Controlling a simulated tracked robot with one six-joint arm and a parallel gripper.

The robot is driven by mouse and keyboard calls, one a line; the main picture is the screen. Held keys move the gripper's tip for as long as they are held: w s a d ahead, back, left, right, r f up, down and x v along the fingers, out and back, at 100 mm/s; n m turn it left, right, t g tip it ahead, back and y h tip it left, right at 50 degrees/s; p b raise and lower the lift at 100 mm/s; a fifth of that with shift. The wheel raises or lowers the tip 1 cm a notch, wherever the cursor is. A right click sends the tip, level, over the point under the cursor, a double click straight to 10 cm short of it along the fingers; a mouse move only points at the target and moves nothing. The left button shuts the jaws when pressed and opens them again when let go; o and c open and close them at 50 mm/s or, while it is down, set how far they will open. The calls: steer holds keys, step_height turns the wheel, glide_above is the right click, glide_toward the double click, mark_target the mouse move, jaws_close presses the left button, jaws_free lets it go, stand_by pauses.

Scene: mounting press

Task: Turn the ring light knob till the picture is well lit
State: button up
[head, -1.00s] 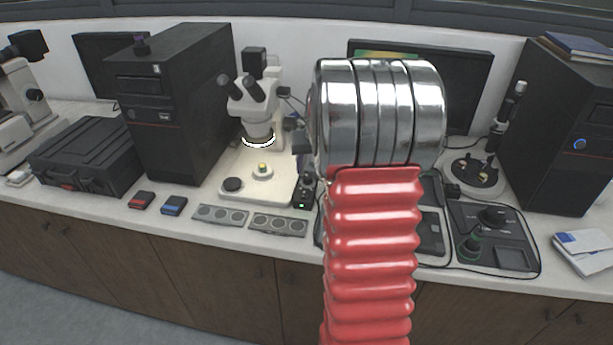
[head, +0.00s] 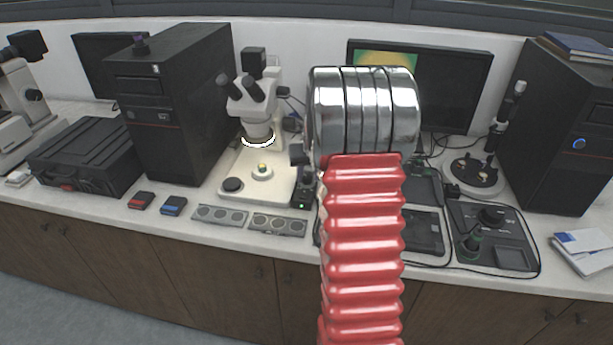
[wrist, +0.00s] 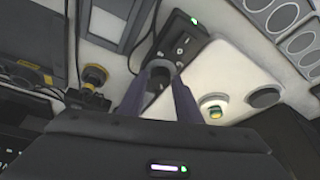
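The ring light's control box (head: 306,186) stands on the bench right of the microscope, its small lamp green; it also shows in the wrist view (wrist: 178,42). Its dark round knob (wrist: 158,72) lies between the tips of my gripper (wrist: 161,82). The two fingers are apart, one on each side of the knob; contact is not clear. In the head view my gripper (head: 301,155) is just above the box, partly behind my wrist. The ring light (head: 258,142) glows white under the microscope head. The monitor (head: 455,85) shows a yellow and green picture, partly hidden by my arm.
The microscope (head: 250,100) and its pale base (head: 240,180) are close left of my gripper. Grey sample holders (head: 278,224) lie at the front edge. A black control panel (head: 495,238) with cables stands to the right.

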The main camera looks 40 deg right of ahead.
steer(key=c, duration=0.7)
steer(key=shift+o, duration=0.2)
steer(key=shift+m+g+h, duration=0.3)
steer(key=shift+m+h, duration=0.1)
steer(key=shift+m, duration=0.6)
steer(key=o, duration=1)
steer(key=shift+a+r, duration=0.1)
steer(key=shift+r, duration=0.05)
